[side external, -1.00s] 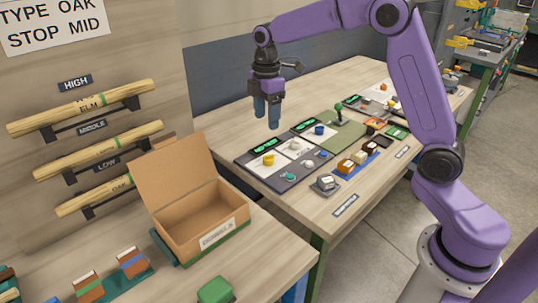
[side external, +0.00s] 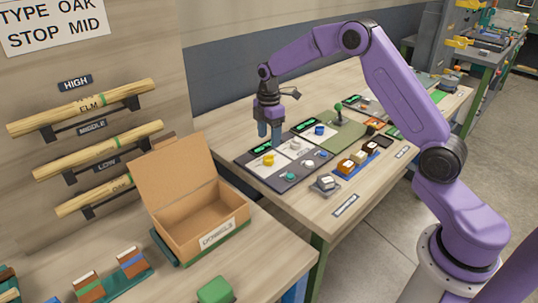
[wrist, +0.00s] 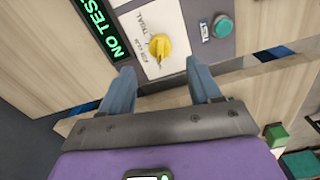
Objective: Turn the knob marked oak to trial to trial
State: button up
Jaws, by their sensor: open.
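A yellow knob (side external: 268,159) sits on a white plate of the dark control panel (side external: 290,185). In the wrist view the yellow knob (wrist: 160,46) has the word TRIAL printed at its upper left and a second, smaller label at its left that I cannot read. Which way the knob points is hard to tell. I see no readable oak mark on it. My gripper (side external: 270,139) points down just behind the knob. In the wrist view my gripper (wrist: 162,78) is open and empty, with the knob beyond and roughly between its fingertips, apart from both.
A green-lit display (wrist: 105,28) reading NO TEST and a teal TEST button (wrist: 222,26) flank the knob. A blue knob (side external: 319,130) and a green-topped lever (side external: 339,110) stand farther along the bench. An open cardboard box (side external: 200,222) is at front left.

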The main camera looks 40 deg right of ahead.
aim_at(269, 155)
notch_tip(269, 155, down, 8)
jog(key=shift+r, duration=0.2)
jog(key=c, duration=1)
